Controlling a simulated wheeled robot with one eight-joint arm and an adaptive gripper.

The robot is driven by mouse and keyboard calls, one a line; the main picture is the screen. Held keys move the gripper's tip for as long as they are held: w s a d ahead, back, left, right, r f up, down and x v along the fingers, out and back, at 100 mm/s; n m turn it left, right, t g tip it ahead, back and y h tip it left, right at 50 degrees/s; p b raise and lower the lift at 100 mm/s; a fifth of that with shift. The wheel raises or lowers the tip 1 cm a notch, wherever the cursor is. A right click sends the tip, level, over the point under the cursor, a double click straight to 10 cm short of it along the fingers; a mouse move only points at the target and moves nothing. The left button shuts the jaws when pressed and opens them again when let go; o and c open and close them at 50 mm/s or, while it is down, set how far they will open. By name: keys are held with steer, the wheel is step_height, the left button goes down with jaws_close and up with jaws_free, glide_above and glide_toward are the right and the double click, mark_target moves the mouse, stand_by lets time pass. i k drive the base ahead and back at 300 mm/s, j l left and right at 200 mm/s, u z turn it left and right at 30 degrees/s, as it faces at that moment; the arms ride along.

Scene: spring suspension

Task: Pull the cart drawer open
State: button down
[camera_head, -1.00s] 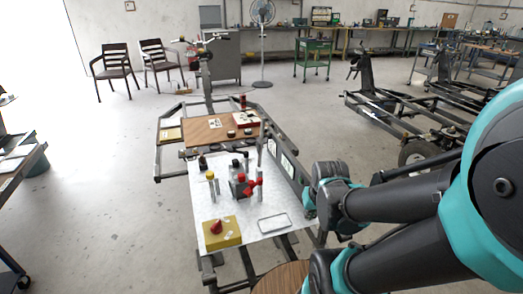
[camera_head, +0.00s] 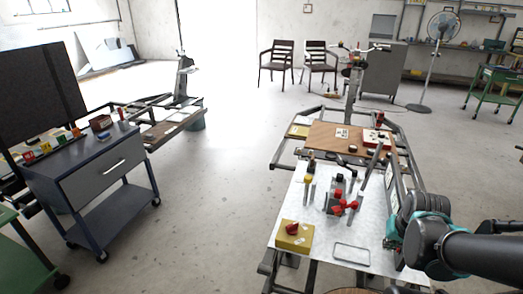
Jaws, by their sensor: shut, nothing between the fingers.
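The cart (camera_head: 95,150) is a blue-grey trolley at the left, with a lower shelf and casters. Its drawer (camera_head: 104,178) has a grey front with a light bar handle (camera_head: 114,167) and looks closed. My gripper (camera_head: 389,167) is at the right, at the end of my teal and dark arm, above the right side of the white worktable. It is shut and empty, far from the drawer handle. Its fingertips are small and hard to make out against the metal parts behind.
A green cart (camera_head: 22,262) stands at the lower left. Small parts lie on the cart's top. Open floor (camera_head: 205,215) separates the cart from the worktable.

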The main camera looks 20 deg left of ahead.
mark_target(85, 184)
steer(key=u, duration=2.05)
steer(key=i+j, duration=0.1)
steer(key=i, duration=0.35)
steer(key=i+j+z, duration=0.1)
steer(key=i, duration=0.35)
steer(key=i+j, duration=0.2)
steer(key=i, duration=0.25)
steer(key=i+j+z, duration=0.1)
steer(key=i, duration=0.35)
steer(key=i+j, duration=0.25)
steer(key=i, duration=0.2)
steer(key=z, duration=0.05)
